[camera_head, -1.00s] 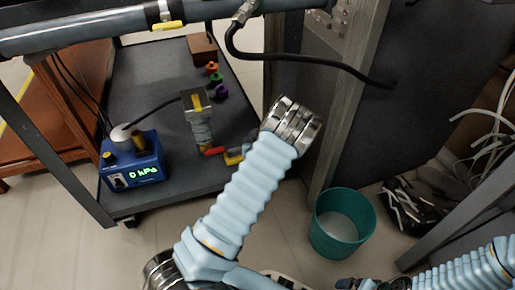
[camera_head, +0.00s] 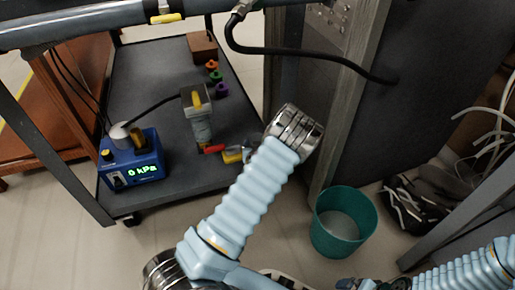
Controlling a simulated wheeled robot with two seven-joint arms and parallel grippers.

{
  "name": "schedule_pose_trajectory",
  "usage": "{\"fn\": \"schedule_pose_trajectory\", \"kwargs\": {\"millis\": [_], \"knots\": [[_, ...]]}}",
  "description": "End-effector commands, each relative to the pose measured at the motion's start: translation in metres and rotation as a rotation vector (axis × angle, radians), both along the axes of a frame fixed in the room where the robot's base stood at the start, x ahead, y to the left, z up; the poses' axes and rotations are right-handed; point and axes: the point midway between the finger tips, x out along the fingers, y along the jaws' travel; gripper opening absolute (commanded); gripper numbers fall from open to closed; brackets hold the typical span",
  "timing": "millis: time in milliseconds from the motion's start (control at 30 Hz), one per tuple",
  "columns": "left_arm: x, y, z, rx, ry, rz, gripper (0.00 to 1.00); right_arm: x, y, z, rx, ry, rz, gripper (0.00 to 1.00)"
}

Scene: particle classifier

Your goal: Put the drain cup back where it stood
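No object can be named surely as the drain cup. A clear upright vessel (camera_head: 201,128) with a yellow part at its top stands on the dark cart. A teal round bin (camera_head: 342,222), open at the top with a pale inside, stands on the floor. My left arm rises from the bottom to a metal joint over the cart's right edge. A small red and yellow part (camera_head: 232,156) shows between the vessel and my arm, partly covered; I cannot tell whether it belongs to my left gripper, whose fingers are not clear. My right arm lies at the lower right; its gripper is not seen.
A blue pressure box (camera_head: 131,160) reading 0 kPa stands on the cart (camera_head: 150,85). Orange, green and purple knobs and a brown block (camera_head: 202,47) are behind. A pipe and black hose cross above. A tall dark cabinet (camera_head: 420,100) stands at right.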

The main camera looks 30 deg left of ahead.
Motion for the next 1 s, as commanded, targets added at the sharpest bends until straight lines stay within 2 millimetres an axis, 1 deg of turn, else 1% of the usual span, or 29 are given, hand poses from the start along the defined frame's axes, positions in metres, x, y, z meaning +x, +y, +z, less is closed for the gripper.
{"fn": "schedule_pose_trajectory", "kwargs": {"millis": [33,67,167,400,500,600,733,1000], "knots": [[0.0,0.0,0.006,0.0,0.002,0.0,0.82,0.0,0.0,0.007,0.0,0.001,0.0,1.0],[-0.003,-0.002,0.006,-0.002,0.001,0.0,0.82,0.0,0.0,0.006,0.0,0.001,0.0,1.0],[-0.019,-0.01,0.013,-0.002,0.002,0.001,0.82,0.0,0.0,0.009,0.0,0.002,0.001,1.0],[-0.066,-0.034,0.034,-0.002,0.001,0.0,0.82,-0.001,0.0,0.017,0.001,0.004,0.003,1.0],[-0.081,-0.042,0.041,-0.001,0.001,-0.001,0.82,-0.001,0.0,0.019,0.002,0.004,0.003,1.0],[-0.092,-0.047,0.045,0.0,0.001,0.0,0.82,-0.001,0.0,0.02,0.002,0.005,0.003,1.0],[-0.099,-0.051,0.048,0.0,-0.001,0.0,0.82,-0.001,0.0,0.021,0.002,0.005,0.003,1.0],[-0.099,-0.051,0.048,0.0,-0.001,-0.001,0.82,-0.001,0.001,0.021,0.002,0.005,0.003,1.0]]}}
